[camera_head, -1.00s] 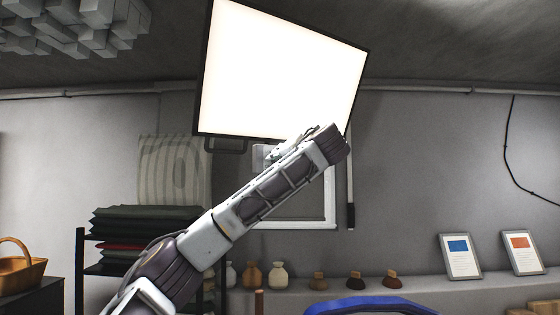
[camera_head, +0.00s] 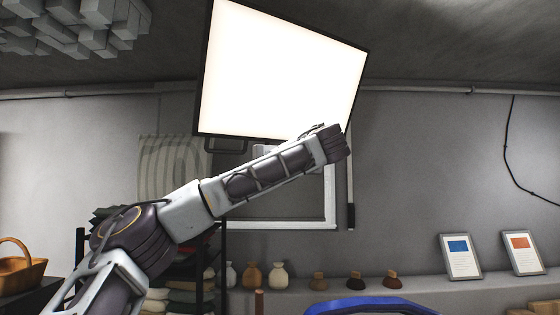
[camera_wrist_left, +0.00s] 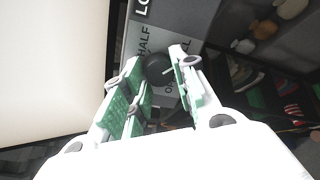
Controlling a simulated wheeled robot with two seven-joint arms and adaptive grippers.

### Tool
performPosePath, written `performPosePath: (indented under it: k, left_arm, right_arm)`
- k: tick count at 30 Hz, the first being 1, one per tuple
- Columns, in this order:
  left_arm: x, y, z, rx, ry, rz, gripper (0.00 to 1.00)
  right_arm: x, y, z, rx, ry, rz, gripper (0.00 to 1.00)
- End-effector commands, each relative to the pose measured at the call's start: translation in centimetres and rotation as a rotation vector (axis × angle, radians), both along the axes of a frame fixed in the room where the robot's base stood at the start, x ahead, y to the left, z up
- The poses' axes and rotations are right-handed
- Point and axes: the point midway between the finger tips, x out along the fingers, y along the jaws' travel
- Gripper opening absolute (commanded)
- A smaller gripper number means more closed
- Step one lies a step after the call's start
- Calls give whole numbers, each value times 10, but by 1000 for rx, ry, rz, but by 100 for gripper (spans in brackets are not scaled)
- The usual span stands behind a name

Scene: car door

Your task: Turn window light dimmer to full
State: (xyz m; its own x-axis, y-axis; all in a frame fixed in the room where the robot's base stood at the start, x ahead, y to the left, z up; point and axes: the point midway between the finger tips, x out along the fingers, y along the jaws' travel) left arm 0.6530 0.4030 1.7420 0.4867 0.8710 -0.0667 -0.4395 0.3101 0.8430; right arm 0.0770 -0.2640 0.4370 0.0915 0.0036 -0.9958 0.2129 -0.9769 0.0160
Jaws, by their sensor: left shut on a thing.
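The window light panel (camera_head: 280,65) is a large tilted bright white rectangle with a dark frame, at top centre in the head view. It also shows glowing along the left of the left wrist view (camera_wrist_left: 45,65). The dimmer plate (camera_wrist_left: 143,38) is light grey with the word "HALF" and other partly hidden lettering. Its round dark knob (camera_wrist_left: 157,68) sits between the green-padded fingers of my left gripper (camera_wrist_left: 157,62), which is shut on it. The knob's exact pointer setting cannot be read. In the head view my forearm and wrist cover the gripper and knob. My right gripper is out of view.
A white window frame (camera_head: 331,200) is on the wall behind my left arm. A dark rack (camera_head: 225,265) with folded cloths stands at lower left. Small vases (camera_head: 277,275) and two framed cards (camera_head: 460,257) stand on the ledge. A blue curved object (camera_head: 370,307) is at bottom centre.

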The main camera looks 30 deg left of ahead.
Motion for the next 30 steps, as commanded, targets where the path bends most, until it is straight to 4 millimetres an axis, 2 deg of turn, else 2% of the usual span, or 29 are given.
performPosePath:
  k: [26, 27, 30]
  left_arm:
    - [1, -1, -2, 28, 56, -1, 4]
    - [1, -1, -2, 28, 55, -2, 32]
    - [1, -1, -2, 28, 54, -2, 45]
  right_arm:
    - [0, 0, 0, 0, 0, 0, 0]
    - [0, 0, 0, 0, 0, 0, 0]
    - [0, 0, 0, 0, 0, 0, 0]
